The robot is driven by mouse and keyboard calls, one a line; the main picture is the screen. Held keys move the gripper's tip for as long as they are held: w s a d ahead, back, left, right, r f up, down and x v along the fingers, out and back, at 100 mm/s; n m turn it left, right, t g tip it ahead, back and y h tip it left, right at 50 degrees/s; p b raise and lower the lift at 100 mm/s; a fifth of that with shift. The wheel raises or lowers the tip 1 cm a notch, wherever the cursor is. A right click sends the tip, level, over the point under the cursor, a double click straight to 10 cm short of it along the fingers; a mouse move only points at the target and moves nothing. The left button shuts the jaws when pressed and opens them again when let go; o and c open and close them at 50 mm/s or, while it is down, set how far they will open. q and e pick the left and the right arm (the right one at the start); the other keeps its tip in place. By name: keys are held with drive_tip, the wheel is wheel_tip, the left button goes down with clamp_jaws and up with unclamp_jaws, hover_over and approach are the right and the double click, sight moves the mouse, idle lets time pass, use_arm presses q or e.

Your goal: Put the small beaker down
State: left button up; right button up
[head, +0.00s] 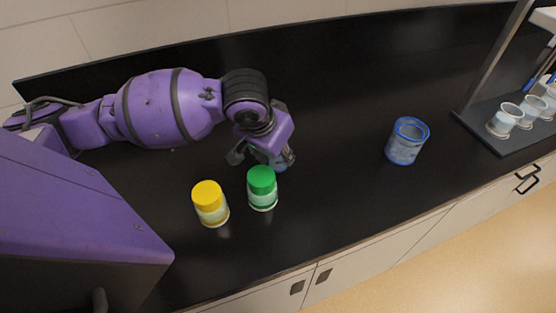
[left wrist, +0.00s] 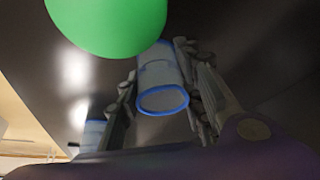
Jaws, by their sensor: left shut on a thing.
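The small beaker (left wrist: 160,72), clear with a blue rim, is between the two fingers of my left gripper (left wrist: 155,82) in the left wrist view. The gripper is shut on it. In the head view my left gripper (head: 263,158) points down just behind the green-capped jar (head: 262,190), and only a little of the small beaker (head: 283,162) shows there. I cannot tell whether the beaker's base touches the counter. My right gripper is not in view.
A yellow-capped jar (head: 211,205) stands left of the green one on the black counter (head: 335,190). A larger blue-rimmed beaker (head: 405,147) stands to the right. The counter between is clear.

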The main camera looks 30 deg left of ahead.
sight(277, 161)
use_arm(q)
drive_tip(key=shift+w+a+f, duration=0.1)
drive_tip(key=shift+a+f, duration=0.1)
drive_tip(key=shift+f, duration=1.55)
drive_tip(key=shift+f, duration=0.1)
drive_tip(key=o, duration=0.9)
